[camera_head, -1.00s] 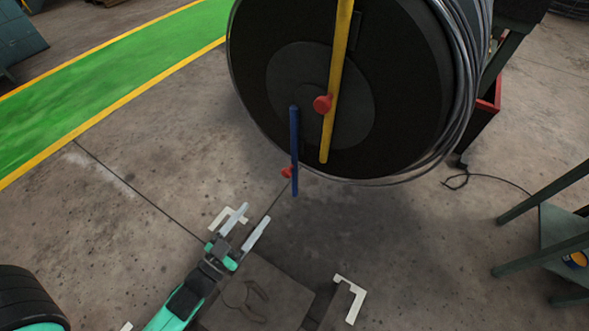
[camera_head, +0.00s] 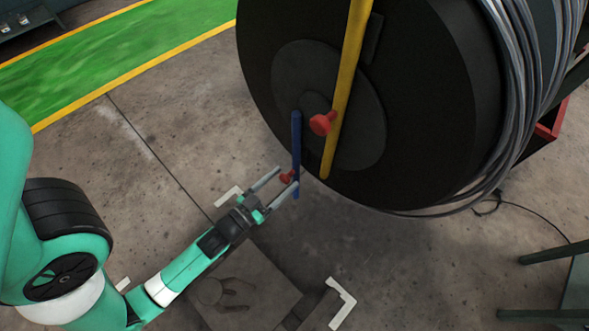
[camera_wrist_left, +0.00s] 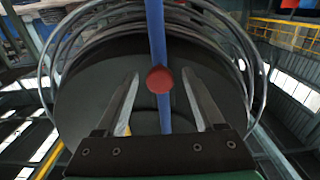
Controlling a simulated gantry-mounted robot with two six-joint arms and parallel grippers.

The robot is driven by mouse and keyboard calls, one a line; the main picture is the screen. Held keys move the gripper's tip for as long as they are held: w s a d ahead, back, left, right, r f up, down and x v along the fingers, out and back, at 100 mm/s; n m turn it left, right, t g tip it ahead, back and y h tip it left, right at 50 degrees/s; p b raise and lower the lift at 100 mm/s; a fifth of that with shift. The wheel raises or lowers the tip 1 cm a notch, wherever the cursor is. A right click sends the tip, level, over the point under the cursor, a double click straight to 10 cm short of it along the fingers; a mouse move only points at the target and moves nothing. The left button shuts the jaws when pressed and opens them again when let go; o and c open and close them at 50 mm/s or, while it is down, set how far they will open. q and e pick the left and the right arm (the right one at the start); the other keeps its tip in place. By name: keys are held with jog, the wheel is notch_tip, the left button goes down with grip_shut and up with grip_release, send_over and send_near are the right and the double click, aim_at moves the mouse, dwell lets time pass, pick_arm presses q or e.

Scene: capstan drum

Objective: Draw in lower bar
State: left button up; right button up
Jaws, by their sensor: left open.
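A large black drum (camera_head: 420,110) wound with grey cable stands at the upper right in the head view. A yellow bar (camera_head: 349,75) with a red knob (camera_head: 322,123) crosses its face. A lower blue bar (camera_head: 296,140) hangs in front of the drum's hub, with a red knob (camera_head: 287,177) near its bottom end. My left gripper (camera_head: 287,181) is open, its two fingers on either side of the lower red knob. In the left wrist view the red knob (camera_wrist_left: 160,80) and blue bar (camera_wrist_left: 155,30) appear between the open fingers, apart from both. My right gripper is not in view.
A green table or stand (camera_head: 560,275) is at the right edge. White corner marks (camera_head: 342,300) lie on the concrete floor. A loose black cable (camera_head: 530,218) lies near the drum. A green walkway with yellow edges (camera_head: 110,55) runs at upper left.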

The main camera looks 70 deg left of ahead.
pick_arm(q)
jog(key=shift+x, duration=0.85)
jog(key=shift+s, duration=0.1)
jog(key=shift+c, duration=0.2)
grip_shut()
dwell(0.5)
